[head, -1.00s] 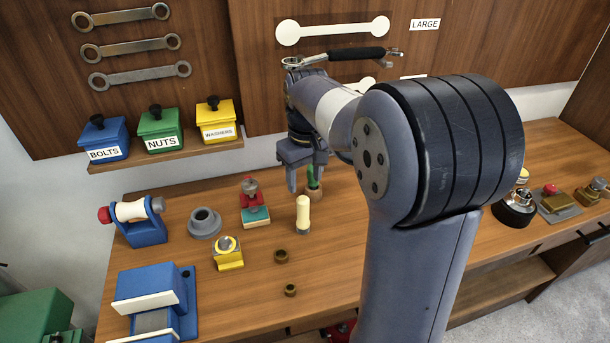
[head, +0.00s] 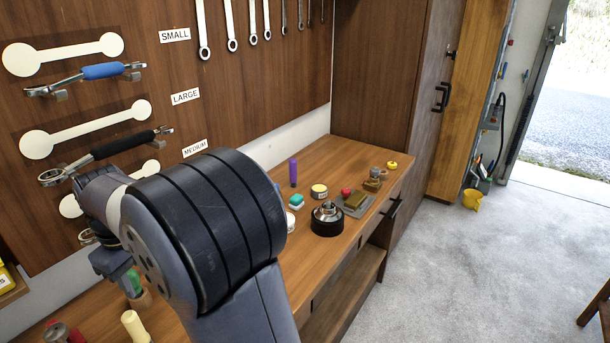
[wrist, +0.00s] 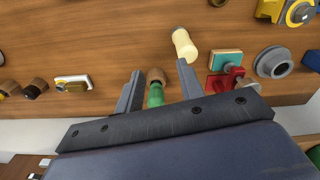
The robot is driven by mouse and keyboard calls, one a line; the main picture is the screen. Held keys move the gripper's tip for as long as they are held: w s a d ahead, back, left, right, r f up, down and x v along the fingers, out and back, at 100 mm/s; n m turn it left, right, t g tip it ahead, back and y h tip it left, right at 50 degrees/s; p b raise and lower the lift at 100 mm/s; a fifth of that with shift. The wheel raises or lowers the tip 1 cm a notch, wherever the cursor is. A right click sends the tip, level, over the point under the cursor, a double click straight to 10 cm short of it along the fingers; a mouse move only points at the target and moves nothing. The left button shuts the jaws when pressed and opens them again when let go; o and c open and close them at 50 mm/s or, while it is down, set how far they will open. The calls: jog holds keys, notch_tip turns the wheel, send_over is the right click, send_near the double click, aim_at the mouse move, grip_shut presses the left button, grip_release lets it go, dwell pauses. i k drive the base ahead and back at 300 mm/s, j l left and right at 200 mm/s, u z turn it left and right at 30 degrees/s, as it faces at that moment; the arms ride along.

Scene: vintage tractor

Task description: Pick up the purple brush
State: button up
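A purple upright cylinder, which looks like the purple brush (head: 293,172), stands near the back of the wooden workbench in the head view. It is not visible in the wrist view. My gripper (wrist: 159,68) is open in the wrist view, with its two fingers apart. A green object with a brown end (wrist: 155,92) shows between the fingers, and I cannot tell how far beyond them it is. In the head view my gripper is at the lower left, far left of the purple brush and partly hidden by my arm.
A cream cylinder (wrist: 184,44) stands close to my gripper. Wrenches hang on the wall behind.

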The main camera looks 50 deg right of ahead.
aim_at(292, 162)
jog(key=z, duration=1.5)
jog(key=u, duration=3.35)
jog(key=z, duration=3.35)
